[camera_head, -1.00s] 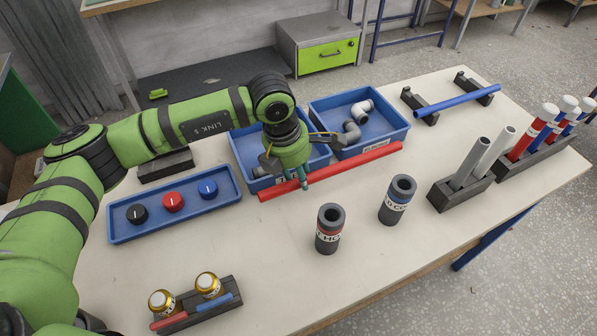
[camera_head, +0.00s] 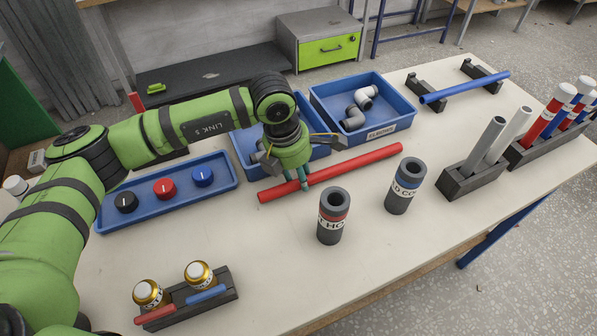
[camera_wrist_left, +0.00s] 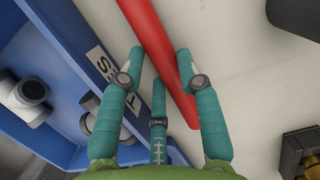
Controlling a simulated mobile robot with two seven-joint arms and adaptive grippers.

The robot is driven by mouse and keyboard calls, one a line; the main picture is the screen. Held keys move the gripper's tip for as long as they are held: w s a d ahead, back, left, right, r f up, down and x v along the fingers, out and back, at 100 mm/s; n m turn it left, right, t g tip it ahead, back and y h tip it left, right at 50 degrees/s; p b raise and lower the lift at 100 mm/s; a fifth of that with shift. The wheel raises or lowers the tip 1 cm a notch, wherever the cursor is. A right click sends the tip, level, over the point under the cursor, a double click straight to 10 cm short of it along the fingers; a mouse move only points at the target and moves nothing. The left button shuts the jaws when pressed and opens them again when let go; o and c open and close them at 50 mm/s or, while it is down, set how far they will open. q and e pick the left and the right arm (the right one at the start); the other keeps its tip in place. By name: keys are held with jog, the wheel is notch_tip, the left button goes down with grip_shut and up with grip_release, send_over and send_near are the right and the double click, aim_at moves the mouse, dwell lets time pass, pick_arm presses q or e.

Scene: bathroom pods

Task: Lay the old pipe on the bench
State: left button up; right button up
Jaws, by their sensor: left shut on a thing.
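The old pipe is a long red pipe (camera_head: 352,165), level, low over the front of the blue bins. My left gripper (camera_head: 302,181) is shut on it near its left end, with teal fingers on either side. In the left wrist view the red pipe (camera_wrist_left: 153,38) runs between the fingers of the left gripper (camera_wrist_left: 162,66). The bench (camera_head: 270,255) is a pale top under the pipe. I cannot tell whether the pipe touches it. My right gripper is not in view.
Behind the pipe stand the blue elbow bin (camera_head: 376,135) and another blue bin. In front stand a hot sleeve (camera_head: 333,222) and a cold sleeve (camera_head: 404,190). A knob tray (camera_head: 215,185) is left. A blue pipe (camera_head: 465,88) rests on brackets. The front middle of the bench is clear.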

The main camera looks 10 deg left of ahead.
pick_arm(q)
jog(key=o, duration=1.2)
jog(key=shift+o, duration=0.2)
jog(key=v, duration=1.2)
